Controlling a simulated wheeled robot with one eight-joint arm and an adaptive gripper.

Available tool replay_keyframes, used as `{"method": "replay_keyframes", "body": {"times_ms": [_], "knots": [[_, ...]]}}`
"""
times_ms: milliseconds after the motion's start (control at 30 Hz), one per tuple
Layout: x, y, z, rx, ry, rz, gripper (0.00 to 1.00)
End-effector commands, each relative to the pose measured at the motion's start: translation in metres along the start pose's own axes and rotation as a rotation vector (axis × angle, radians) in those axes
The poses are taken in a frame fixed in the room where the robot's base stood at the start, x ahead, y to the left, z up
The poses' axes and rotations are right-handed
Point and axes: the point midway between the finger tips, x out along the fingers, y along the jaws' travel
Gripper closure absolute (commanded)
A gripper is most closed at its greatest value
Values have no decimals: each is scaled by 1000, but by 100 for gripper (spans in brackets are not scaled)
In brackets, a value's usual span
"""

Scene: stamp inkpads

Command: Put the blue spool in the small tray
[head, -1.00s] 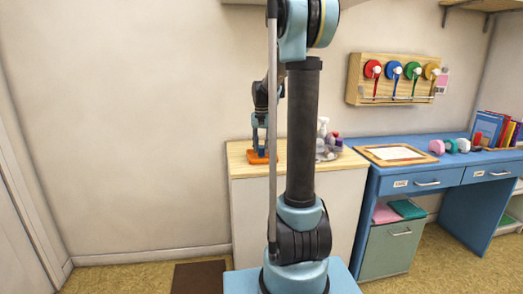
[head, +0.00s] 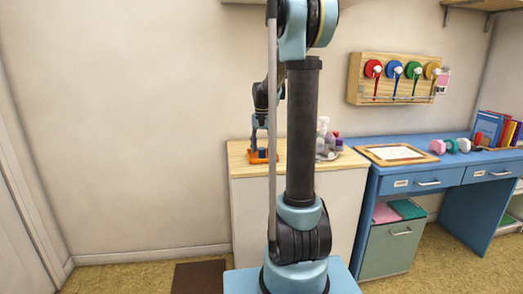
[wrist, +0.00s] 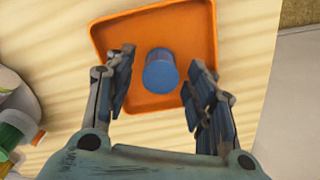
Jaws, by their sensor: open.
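The small orange tray (head: 251,159) lies on the light wooden top of the white cabinet. It also shows in the wrist view (wrist: 205,30). The blue spool (wrist: 161,72) sits inside the tray, apart from its rim; in the head view it is too small to make out clearly. My gripper (head: 260,144) is open above the tray, pointing down. In the wrist view its fingers (wrist: 158,84) are spread to the left and right of the spool, with clear gaps on both sides. My arm hides part of the tray in the head view.
Bottles (head: 325,143) stand on the cabinet top to the right of the tray. A blue desk (head: 420,175) with a framed board (head: 397,154) and dumbbell-like items (head: 450,146) is farther right. A wooden rack (head: 365,62) with several coloured discs hangs above it.

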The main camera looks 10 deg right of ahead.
Motion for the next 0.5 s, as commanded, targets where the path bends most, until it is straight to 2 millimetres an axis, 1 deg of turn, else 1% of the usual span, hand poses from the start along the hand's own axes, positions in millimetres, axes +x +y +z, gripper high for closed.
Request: {"method": "replay_keyframes", "body": {"times_ms": [167, 500], "knots": [[-21, 0, 0, 0, 0, 0, 50], [-82, 0, 0, 0, 0, 0, 50]]}}
